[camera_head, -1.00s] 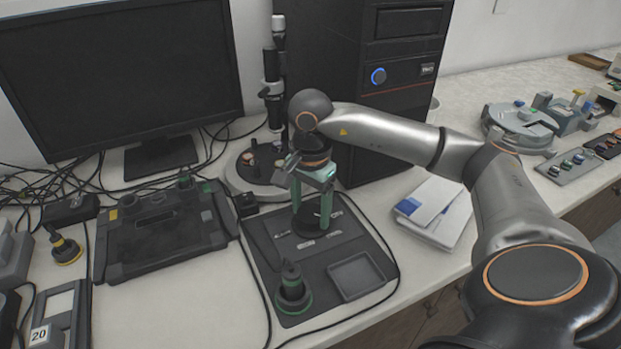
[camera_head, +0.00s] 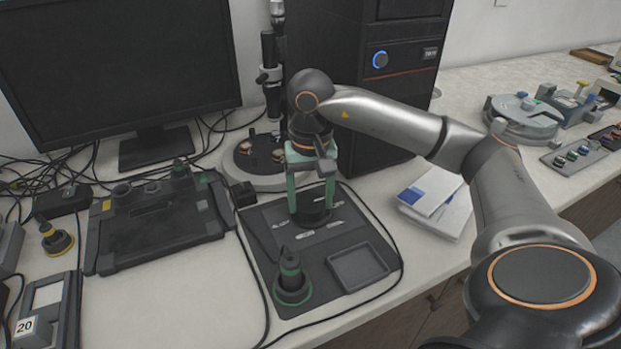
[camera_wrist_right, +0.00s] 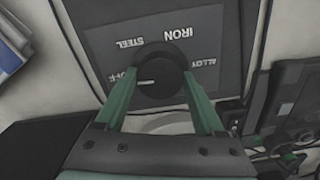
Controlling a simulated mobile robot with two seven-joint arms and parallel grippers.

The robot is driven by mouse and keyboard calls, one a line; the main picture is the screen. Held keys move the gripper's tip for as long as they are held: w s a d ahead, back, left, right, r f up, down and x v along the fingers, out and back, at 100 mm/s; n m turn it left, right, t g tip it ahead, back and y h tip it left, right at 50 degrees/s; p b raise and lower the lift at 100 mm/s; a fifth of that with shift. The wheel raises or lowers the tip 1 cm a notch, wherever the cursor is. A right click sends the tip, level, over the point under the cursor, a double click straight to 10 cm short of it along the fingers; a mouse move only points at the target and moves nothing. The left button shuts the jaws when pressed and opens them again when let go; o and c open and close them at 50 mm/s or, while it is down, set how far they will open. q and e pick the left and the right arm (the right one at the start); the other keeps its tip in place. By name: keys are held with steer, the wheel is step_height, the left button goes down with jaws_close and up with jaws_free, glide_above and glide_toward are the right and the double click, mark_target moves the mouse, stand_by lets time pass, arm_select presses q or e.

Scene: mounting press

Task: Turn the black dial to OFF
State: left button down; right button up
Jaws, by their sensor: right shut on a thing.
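The black dial (camera_wrist_right: 160,80) sits on a dark panel (camera_wrist_right: 105,38) in the right wrist view. Labels STEEL, IRON, ALLOY and a partly covered OFF (camera_wrist_right: 125,76) surround it. Its white pointer line lies on the left side and points left, toward OFF. My right gripper (camera_wrist_right: 158,88) is shut on the dial, with one green finger on each side. In the head view the right gripper (camera_head: 311,208) reaches down over the dial, which is partly hidden between its fingers. My left gripper is in neither view.
The panel has a square recess (camera_head: 358,266) at front right and a black-green knob-like piece (camera_head: 291,279) at front left. A microscope-like stand (camera_head: 262,150) and computer tower (camera_head: 350,110) are behind. A black tray (camera_head: 155,222) lies left. Papers (camera_head: 434,207) lie right.

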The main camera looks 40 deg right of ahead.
mark_target(311, 202)
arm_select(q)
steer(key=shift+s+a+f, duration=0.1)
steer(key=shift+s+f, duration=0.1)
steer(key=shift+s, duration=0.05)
arm_select(e)
steer(key=shift+n, duration=0.4)
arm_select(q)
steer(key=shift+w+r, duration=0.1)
arm_select(e)
steer(key=shift+r, duration=0.1)
steer(key=o, duration=1.4)
steer(key=shift+c, duration=0.2)
steer(key=shift+r, duration=0.25)
arm_select(q)
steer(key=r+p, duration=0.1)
steer(key=p, duration=0.1)
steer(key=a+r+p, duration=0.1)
steer(key=p, duration=0.1)
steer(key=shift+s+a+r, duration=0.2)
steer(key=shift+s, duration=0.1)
arm_select(e)
step_height(311, 202, up, 12)
